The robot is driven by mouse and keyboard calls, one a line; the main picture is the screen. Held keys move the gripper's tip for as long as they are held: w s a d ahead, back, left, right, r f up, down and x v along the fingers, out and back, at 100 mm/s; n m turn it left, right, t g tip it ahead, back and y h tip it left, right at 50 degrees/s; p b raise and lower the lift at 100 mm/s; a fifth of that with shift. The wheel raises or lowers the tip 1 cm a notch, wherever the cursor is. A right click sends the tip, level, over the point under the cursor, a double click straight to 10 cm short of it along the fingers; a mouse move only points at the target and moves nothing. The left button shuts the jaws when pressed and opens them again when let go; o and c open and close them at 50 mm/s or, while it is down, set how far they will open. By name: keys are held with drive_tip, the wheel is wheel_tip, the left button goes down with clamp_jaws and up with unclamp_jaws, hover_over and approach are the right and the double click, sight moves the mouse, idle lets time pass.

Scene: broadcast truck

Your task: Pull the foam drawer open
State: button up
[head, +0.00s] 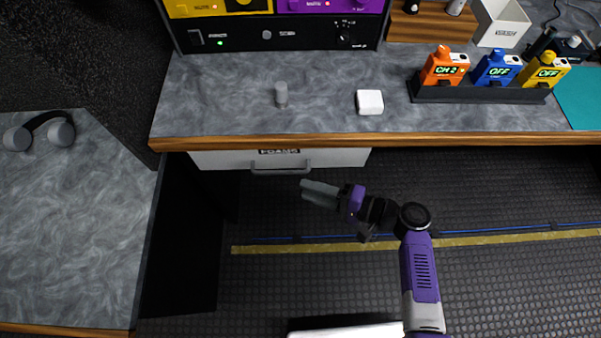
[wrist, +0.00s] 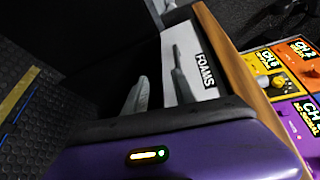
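The foam drawer (head: 215,159) has a white front with a "FOAMS" label, under the wooden edge of the counter; it looks shut. Its grey bar handle (head: 281,170) sticks out below the label. The drawer front (wrist: 206,88) also shows in the wrist view, where I cannot make out the handle clearly. My gripper (head: 306,188) is just in front of the drawer, a little right of and below the handle in the head view, apparently not touching it. In the wrist view, my gripper's two grey fingers (wrist: 158,65) stand apart with nothing visible between them.
A side desk (head: 80,220) with headphones (head: 40,131) stands left. The floor before the drawer is clear.

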sight(284, 172)
drive_tip(key=shift+y, duration=0.6)
drive_tip(key=w+a, duration=0.1)
drive_tip(key=a, duration=0.1)
drive_tip(key=w+a+r, duration=0.1)
drive_tip(key=w+a, duration=0.1)
drive_tip(key=w+a+r, duration=0.1)
drive_tip(key=w+a, duration=0.1)
drive_tip(key=shift+a, duration=0.4)
drive_tip(key=shift+s, duration=0.1)
clamp_jaws()
idle(0.8)
